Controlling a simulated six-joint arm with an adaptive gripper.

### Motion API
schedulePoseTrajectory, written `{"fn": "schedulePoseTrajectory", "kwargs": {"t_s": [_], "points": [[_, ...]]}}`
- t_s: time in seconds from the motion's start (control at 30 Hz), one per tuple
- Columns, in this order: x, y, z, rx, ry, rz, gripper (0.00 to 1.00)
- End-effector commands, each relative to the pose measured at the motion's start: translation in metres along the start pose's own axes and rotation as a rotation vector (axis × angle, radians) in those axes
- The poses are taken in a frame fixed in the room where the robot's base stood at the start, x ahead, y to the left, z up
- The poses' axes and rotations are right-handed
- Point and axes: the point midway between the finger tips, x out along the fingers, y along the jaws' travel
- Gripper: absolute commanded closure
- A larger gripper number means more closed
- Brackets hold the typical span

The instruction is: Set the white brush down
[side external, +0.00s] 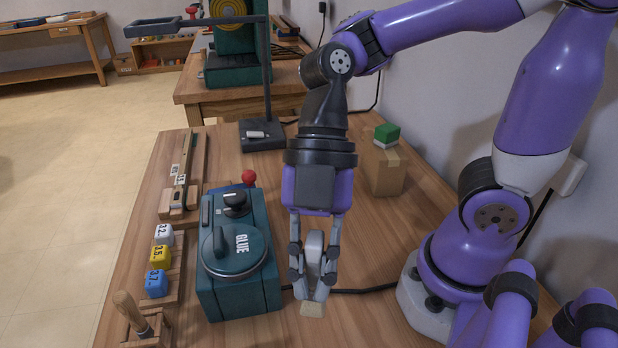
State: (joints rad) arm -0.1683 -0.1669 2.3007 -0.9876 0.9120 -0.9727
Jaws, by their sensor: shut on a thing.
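My gripper (313,282) points straight down over the wooden table, to the right of the glue pot. It is shut on the white brush (314,246), which shows as a pale grey-white body between the fingers. A beige tip (312,309) sticks out below the fingertips, close to the tabletop. I cannot tell whether the tip touches the table. The fingers hide part of the brush's sides.
A teal glue pot (237,255) stands just left of my gripper. A black cable (362,291) runs behind it. Numbered blocks (160,256) sit in a rack on the left edge. A cardboard box (384,170) with a green-topped block (387,133) stands behind right.

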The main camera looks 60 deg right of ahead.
Motion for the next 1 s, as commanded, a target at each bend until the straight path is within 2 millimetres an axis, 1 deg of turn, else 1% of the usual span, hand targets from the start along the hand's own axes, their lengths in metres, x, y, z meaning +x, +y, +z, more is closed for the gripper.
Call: {"fn": "schedulePoseTrajectory", "kwargs": {"t_s": [0.2, 0.37, 0.53, 0.63, 0.97, 1.0], "points": [[0.033, -0.001, 0.021, 0.003, -0.004, -0.003, 1.00], [0.049, 0.000, 0.031, 0.002, -0.001, -0.001, 1.00], [0.070, 0.001, 0.044, 0.003, -0.001, -0.001, 1.00], [0.075, 0.001, 0.048, 0.000, -0.004, 0.003, 1.00], [0.077, 0.002, 0.049, 0.000, -0.003, 0.003, 1.00], [0.078, 0.002, 0.049, 0.000, -0.003, 0.003, 0.80]]}}
